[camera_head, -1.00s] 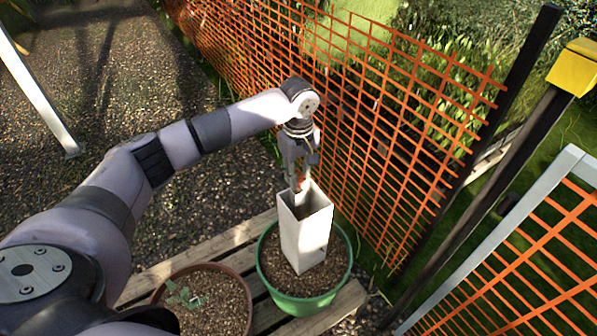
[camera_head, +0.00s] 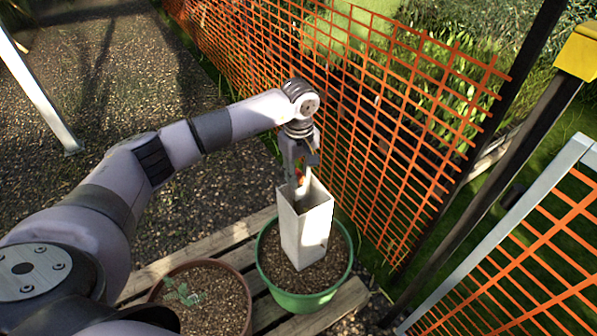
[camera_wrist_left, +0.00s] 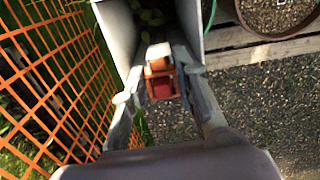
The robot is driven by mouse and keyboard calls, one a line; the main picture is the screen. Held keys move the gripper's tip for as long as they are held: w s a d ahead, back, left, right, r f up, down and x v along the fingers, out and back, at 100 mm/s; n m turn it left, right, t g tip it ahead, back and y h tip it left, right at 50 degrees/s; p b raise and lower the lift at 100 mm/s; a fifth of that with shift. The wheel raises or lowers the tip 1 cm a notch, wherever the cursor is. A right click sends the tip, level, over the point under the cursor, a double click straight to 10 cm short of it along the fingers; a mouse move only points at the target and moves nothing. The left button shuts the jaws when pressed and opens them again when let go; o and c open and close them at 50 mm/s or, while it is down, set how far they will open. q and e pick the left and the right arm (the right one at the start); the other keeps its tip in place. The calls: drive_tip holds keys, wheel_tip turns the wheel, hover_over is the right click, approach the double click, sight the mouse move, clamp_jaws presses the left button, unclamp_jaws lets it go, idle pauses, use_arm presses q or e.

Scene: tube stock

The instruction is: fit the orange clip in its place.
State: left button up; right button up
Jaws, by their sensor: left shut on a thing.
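A white square tube (camera_head: 305,235) stands nearly upright in the soil of a green pot (camera_head: 303,303). Its open top shows in the head view. The orange clip (camera_wrist_left: 161,78) is between the fingers of my left gripper (camera_wrist_left: 165,84), which is shut on it. In the head view only a small orange bit of the clip (camera_head: 300,173) shows at my left gripper (camera_head: 299,182), just above the far side of the tube's mouth. The tube's walls also show in the left wrist view (camera_wrist_left: 116,28), around the far end of the fingers. I cannot tell whether the clip touches the tube. My right gripper is not in view.
An orange mesh fence (camera_head: 345,110) runs close behind and right of the tube. A brown pot (camera_head: 247,300) with a seedling stands left of the green pot, both on wooden slats (camera_head: 232,237). A mesh-filled frame (camera_head: 500,215) is at the right. Gravel lies open at left.

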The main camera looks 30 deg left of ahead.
use_arm(q)
drive_tip(key=shift+f, duration=0.5)
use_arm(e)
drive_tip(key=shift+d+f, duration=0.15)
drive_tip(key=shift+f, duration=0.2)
use_arm(q)
drive_tip(key=shift+f+b, duration=0.15)
drive_tip(key=shift+b, duration=0.2)
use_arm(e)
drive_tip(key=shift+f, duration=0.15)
use_arm(q)
drive_tip(key=shift+f+b, duration=0.4)
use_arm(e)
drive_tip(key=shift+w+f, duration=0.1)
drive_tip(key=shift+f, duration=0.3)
use_arm(q)
drive_tip(key=o, duration=0.8)
drive_tip(key=shift+r, duration=4.05)
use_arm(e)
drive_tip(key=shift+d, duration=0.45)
